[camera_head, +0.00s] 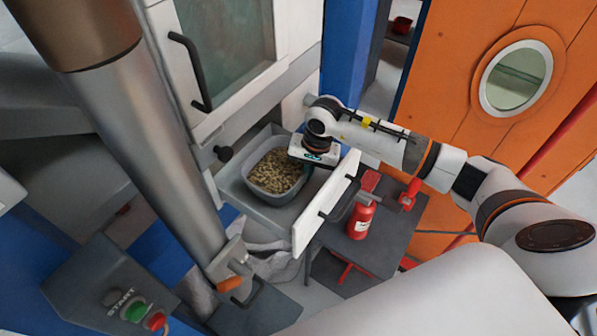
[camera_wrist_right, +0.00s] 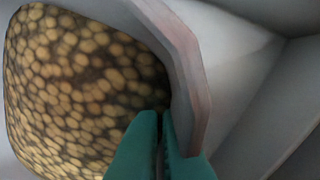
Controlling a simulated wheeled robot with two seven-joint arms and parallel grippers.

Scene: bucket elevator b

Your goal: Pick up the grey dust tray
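The grey dust tray (camera_head: 268,197) sits in the pulled-out drawer and is full of yellow-brown pellets (camera_head: 275,170). My right gripper (camera_head: 315,158) is at the tray's right side in the head view, inside the drawer's white front. In the right wrist view, the tray's rim (camera_wrist_right: 188,58) curves down toward the teal fingers of my right gripper (camera_wrist_right: 162,135). The fingers are close together with a narrow gap, one over the pellet side and one overlapping the rim. Whether the tray wall is between them is hidden. My left gripper is not in view.
The drawer's white front (camera_head: 325,205) with a dark handle stands close to my right gripper. A red fire extinguisher (camera_head: 361,218) stands on a dark grey table (camera_head: 385,245) to the right. A START button panel (camera_head: 110,297) is at the lower left.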

